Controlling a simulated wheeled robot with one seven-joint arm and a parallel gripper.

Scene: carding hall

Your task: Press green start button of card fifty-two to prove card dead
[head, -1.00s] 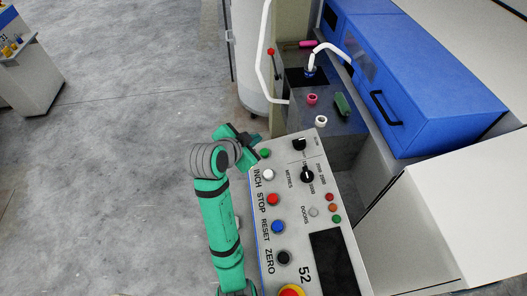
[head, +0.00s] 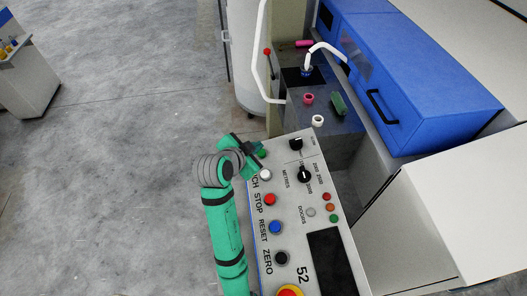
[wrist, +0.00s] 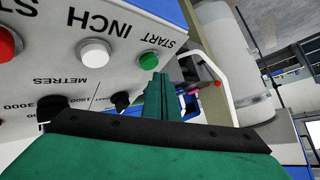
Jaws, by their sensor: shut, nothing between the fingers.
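The green start button (wrist: 149,60) sits on the sloping grey control panel (head: 322,215) marked 52. In the wrist view its START label reads upside down beside it. In the head view the start button (head: 262,153) is at the panel's far left corner, partly hidden by my gripper. My gripper (head: 259,151) is shut and empty at that corner. In the wrist view my gripper's fingertips (wrist: 158,76) show just below the button, close to it. I cannot tell whether they touch it.
A white INCH button (head: 265,174) and red STOP button (head: 269,199) line the same edge. A red emergency knob (head: 289,292) is at the near end. Black dials (head: 304,174) and small lamps (head: 330,207) lie right. A bent white rail (head: 262,60) stands behind the panel.

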